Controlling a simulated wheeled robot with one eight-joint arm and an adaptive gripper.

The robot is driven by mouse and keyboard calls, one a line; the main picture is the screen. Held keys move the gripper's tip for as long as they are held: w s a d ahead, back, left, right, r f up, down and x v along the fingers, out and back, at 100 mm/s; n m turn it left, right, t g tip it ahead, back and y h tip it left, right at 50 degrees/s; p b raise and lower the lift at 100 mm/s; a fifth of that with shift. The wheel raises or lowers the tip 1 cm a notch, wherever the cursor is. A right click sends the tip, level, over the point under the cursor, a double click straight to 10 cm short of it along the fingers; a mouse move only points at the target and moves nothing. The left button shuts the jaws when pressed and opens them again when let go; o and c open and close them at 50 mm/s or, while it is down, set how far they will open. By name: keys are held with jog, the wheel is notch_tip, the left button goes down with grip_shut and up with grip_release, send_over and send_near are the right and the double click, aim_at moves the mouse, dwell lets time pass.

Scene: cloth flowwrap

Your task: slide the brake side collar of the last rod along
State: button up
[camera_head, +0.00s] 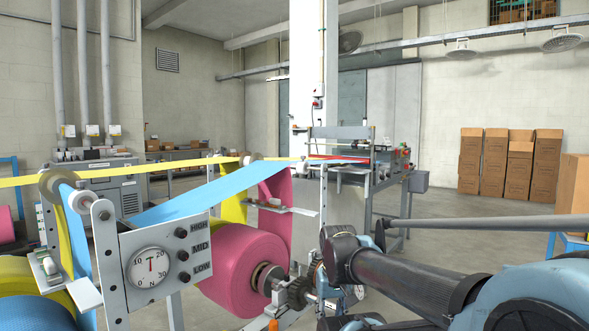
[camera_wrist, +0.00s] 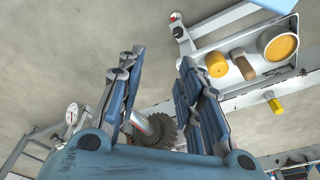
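The pink roll (camera_head: 240,268) sits on the last rod, its near end facing right. A collar (camera_head: 268,281) shows at the roll's core. A dark toothed wheel (camera_head: 297,292) sits further right along the same line. In the wrist view, the toothed wheel (camera_wrist: 164,132) and a pale rod end with a red band (camera_wrist: 144,124) lie low between my gripper's fingers. My gripper (camera_wrist: 160,62) is open, with a wide gap between the fingertips. It holds nothing that I can see. In the head view, my arm covers the area right of the wheel, and the fingers are hard to make out.
A panel with a dial (camera_head: 150,266) stands left of the pink roll. A blue web (camera_head: 195,203) and a yellow web (camera_head: 130,170) run above. In the wrist view, a grey tray (camera_wrist: 240,55) holds yellow and brown cylinders. Stacked cartons (camera_head: 510,160) stand far back.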

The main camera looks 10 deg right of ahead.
jog(key=o, duration=0.8)
notch_tip(320, 180, up, 3)
jog(key=shift+w+f, duration=0.1)
jog(key=shift+f, duration=0.1)
jog(key=shift+c, duration=0.2)
notch_tip(320, 180, up, 48)
jog(key=n+t+y, duration=0.1)
jog(key=n+t, duration=0.2)
jog(key=n, duration=0.6)
send_over(304, 165)
jog(key=s+d, duration=0.2)
jog(key=s, duration=0.4)
jog(key=x, duration=1.6)
jog(key=shift+w+a+f, duration=0.15)
jog(key=shift+w+f, duration=0.05)
jog(key=shift+w, duration=0.2)
